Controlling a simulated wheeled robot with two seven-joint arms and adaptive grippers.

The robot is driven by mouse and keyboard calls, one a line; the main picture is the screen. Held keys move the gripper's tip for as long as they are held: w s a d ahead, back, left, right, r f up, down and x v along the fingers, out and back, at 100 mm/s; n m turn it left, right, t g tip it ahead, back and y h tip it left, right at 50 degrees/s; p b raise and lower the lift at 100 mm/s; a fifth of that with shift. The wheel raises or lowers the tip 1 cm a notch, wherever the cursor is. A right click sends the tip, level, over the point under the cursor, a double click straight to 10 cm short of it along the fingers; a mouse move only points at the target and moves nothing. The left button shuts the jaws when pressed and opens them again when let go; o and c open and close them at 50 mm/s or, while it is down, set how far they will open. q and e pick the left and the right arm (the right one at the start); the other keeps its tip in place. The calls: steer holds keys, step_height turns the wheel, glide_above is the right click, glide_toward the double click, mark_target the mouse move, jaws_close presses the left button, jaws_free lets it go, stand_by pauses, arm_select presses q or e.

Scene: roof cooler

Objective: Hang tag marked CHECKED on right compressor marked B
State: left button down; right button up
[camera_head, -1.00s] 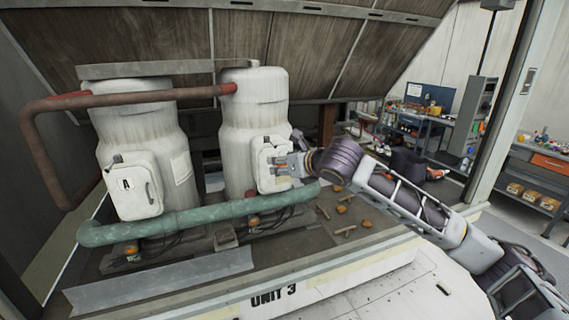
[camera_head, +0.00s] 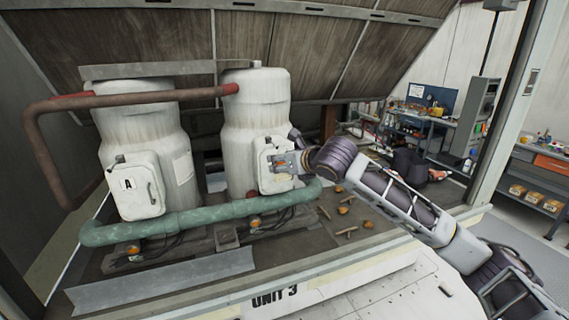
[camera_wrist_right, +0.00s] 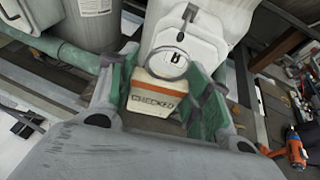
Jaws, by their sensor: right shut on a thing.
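The right compressor (camera_head: 255,115) is a worn white cylinder with a pale box (camera_head: 267,148) on its front. In the right wrist view the box (camera_wrist_right: 203,47) carries a label B (camera_wrist_right: 178,54). My right gripper (camera_head: 284,164) is in front of this box. In the wrist view its green-padded fingers (camera_wrist_right: 160,95) are shut on the tag (camera_wrist_right: 158,84), a cream plate with an orange stripe, dark lettering reading CHECKED and a ring (camera_wrist_right: 167,63) at its top. The ring overlaps the label B in the picture; whether it touches the box is unclear. My left gripper is out of view.
The left compressor (camera_head: 142,115) has a box marked A (camera_head: 135,185). A green pipe (camera_head: 205,217) runs low before both, and a rusty red pipe (camera_head: 140,97) passes above. Loose bits lie on the deck right of the compressors. A workbench (camera_head: 430,125) stands behind.

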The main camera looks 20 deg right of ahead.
steer(key=w+f, duration=0.1)
steer(key=w, duration=0.6)
steer(key=shift+w, duration=0.3)
stand_by(1.2)
steer(key=shift+a+f, duration=0.1)
steer(key=shift+f, duration=0.2)
stand_by(0.8)
steer(key=o, duration=1.1)
steer(key=shift+s+r, duration=0.1)
steer(key=shift+s, duration=0.05)
steer(key=v, duration=1.1)
steer(key=shift+s, duration=0.35)
